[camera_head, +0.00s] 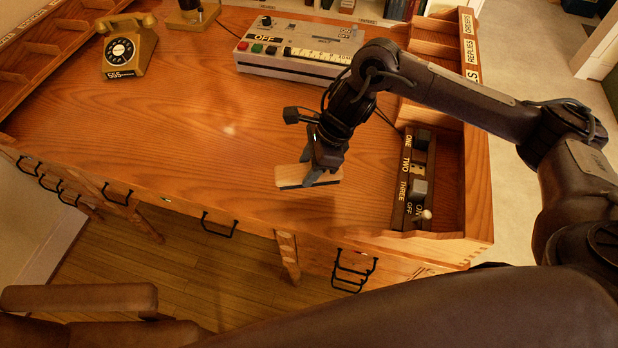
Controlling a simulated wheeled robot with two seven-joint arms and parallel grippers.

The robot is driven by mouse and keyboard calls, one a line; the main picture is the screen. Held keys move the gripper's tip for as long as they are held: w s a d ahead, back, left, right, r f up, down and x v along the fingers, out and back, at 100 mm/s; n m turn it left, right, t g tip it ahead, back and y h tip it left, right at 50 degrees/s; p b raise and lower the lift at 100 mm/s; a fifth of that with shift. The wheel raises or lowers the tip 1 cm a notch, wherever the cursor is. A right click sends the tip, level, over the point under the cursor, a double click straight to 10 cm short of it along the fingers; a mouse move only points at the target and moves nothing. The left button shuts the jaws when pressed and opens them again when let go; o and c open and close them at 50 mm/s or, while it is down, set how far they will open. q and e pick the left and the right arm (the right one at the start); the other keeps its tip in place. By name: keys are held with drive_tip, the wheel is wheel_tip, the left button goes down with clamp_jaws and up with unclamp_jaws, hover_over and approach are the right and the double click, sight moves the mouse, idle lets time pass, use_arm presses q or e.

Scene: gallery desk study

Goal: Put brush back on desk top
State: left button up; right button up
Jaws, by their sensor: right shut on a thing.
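The brush (293,176) is a small block with a pale wooden top and a dark lower edge. My right gripper (322,173) comes down from above and is shut on the brush near its middle. The brush is over the front right part of the wooden desk top (190,130); I cannot tell whether it touches the surface. My left gripper is not in view.
A dark switch panel (400,190) sits in the tray at the right. A grey control box (300,50) and an ochre telephone (128,52) stand at the back. A brown chair (80,298) is in front. The middle of the desk top is clear.

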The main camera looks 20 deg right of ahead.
wheel_tip(320, 180, down, 6)
drive_tip(key=shift+p, duration=0.3)
drive_tip(key=o, duration=1)
drive_tip(key=shift+c, duration=0.2)
drive_tip(key=b+v, duration=0.1)
drive_tip(key=v, duration=1.1)
